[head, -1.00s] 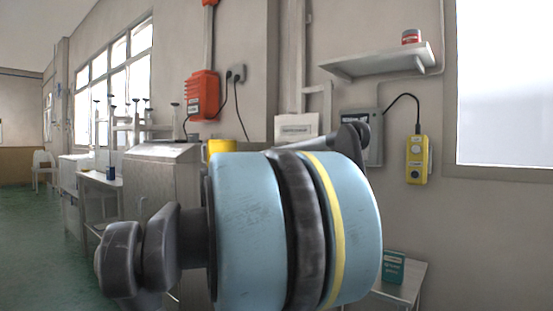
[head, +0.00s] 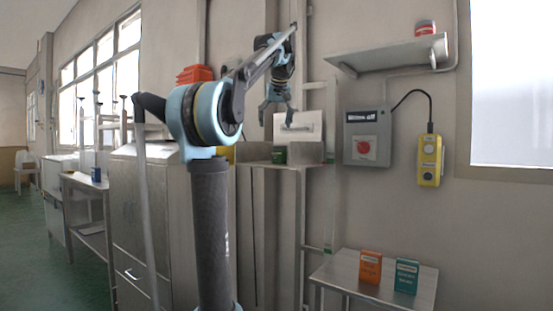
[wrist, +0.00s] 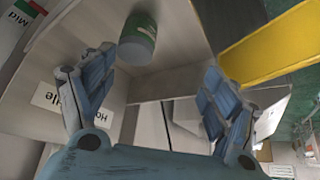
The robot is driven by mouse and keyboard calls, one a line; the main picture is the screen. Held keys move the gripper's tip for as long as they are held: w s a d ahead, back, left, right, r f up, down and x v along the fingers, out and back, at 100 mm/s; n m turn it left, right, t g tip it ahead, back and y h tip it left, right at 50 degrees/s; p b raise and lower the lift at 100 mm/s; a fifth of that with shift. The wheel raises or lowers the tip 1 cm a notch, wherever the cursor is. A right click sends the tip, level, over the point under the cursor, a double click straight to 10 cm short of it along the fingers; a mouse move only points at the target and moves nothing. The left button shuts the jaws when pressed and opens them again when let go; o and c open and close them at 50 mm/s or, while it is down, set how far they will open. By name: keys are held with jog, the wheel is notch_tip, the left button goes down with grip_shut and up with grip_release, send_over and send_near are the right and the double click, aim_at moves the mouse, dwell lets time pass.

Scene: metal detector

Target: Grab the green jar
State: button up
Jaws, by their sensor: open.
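The green jar (head: 280,155) stands on a small grey metal shelf (head: 312,153) against the wall in the head view. My gripper (head: 277,115) hangs above the jar, pointing down, apart from it, with its fingers spread. In the wrist view, the jar (wrist: 138,42) has a green body and a pale end. It shows at the top, left of centre, just beyond my left finger's tip. My open gripper (wrist: 160,68) has nothing between its fingers.
A yellow object (wrist: 270,45) is close to my right finger. A wall shelf (head: 390,56) holds a red can (head: 425,28). A low table (head: 335,272) bears an orange box (head: 370,267) and a teal box (head: 406,277). A metal cabinet (head: 130,220) stands left.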

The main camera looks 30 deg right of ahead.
aim_at(279, 150)
jog(key=w+d+f, duration=0.4)
jog(key=f, duration=0.1)
jog(key=w+d+f, duration=0.1)
jog(key=w+f, duration=0.1)
jog(key=shift+d+f, duration=0.35)
jog(key=shift+d, duration=0.05)
jog(key=shift+d+x, duration=0.15)
jog(key=shift+x, duration=1.2)
jog(key=shift+d+x, duration=0.15)
jog(key=shift+x, duration=1.2)
jog(key=shift+s, duration=0.1)
jog(key=c, duration=1.3)
